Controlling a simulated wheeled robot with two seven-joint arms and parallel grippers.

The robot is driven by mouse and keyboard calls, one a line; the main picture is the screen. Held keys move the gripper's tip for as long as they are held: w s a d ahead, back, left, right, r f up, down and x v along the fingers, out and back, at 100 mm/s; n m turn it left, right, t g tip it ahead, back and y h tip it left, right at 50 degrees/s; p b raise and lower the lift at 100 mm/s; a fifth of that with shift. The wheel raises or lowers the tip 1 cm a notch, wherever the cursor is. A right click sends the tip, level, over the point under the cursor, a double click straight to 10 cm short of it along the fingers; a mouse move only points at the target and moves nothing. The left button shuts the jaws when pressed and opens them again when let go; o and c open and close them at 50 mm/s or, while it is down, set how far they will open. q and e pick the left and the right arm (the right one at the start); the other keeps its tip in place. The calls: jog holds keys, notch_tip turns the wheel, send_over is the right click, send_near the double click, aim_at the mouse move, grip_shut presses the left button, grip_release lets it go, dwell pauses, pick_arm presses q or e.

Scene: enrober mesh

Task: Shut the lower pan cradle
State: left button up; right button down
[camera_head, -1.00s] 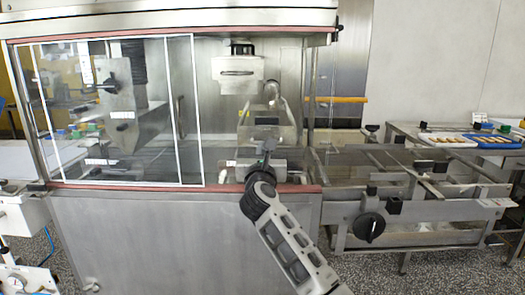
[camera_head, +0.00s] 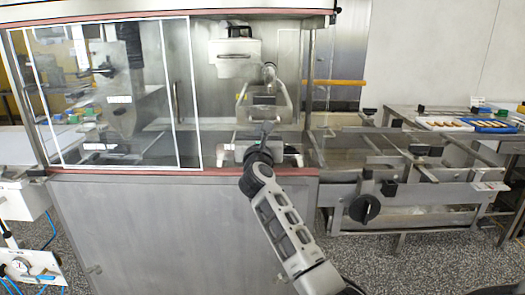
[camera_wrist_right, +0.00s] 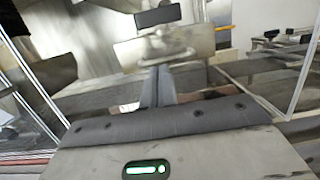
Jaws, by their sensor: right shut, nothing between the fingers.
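A metal cradle-like assembly (camera_head: 262,112) with curved side arms and a dark block in its middle stands inside the enrober cabinet, right of the glass panels. I take it for the pan cradle, but its exact pose is hard to tell. My right gripper (camera_head: 266,130) reaches in from the front and is just before its lower part. In the right wrist view my gripper's fingers (camera_wrist_right: 158,84) are together and empty, pointing at a metal plate with a loop handle (camera_wrist_right: 165,48). Whether they touch it is unclear. My left gripper is out of view.
Sliding glass panels (camera_head: 120,100) with white frames cover the cabinet's left side. A white box (camera_head: 235,60) hangs above the assembly. A conveyor frame with a black knob (camera_head: 365,208) stands right, with trays (camera_head: 450,124) behind. The cabinet's lower front (camera_head: 150,225) is bare.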

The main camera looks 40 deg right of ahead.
jog(key=v, duration=1.2)
jog(key=shift+b, duration=0.4)
jog(key=s+a+f+n+t+y, duration=0.2)
jog(key=s+a+f+n+y, duration=0.35)
jog(key=n, duration=0.85)
jog(key=s+a+f+n+t+y, duration=0.25)
jog(key=a+f+n+y, duration=0.55)
jog(key=n, duration=0.7)
jog(key=s+a+f+n+g, duration=0.3)
jog(key=s+f+n+g, duration=0.2)
jog(key=s+f+n, duration=0.3)
jog(key=s+a+f+n+g+y, duration=0.1)
jog(key=s+a+f+n+g, duration=0.2)
jog(key=s+f+n+g, duration=0.2)
jog(key=s+f+n, duration=0.3)
jog(key=s+f, duration=0.1)
jog(key=f, duration=0.2)
jog(key=shift+s+a+n, duration=0.15)
jog(key=shift+s+n, duration=0.15)
jog(key=shift+n, duration=0.1)
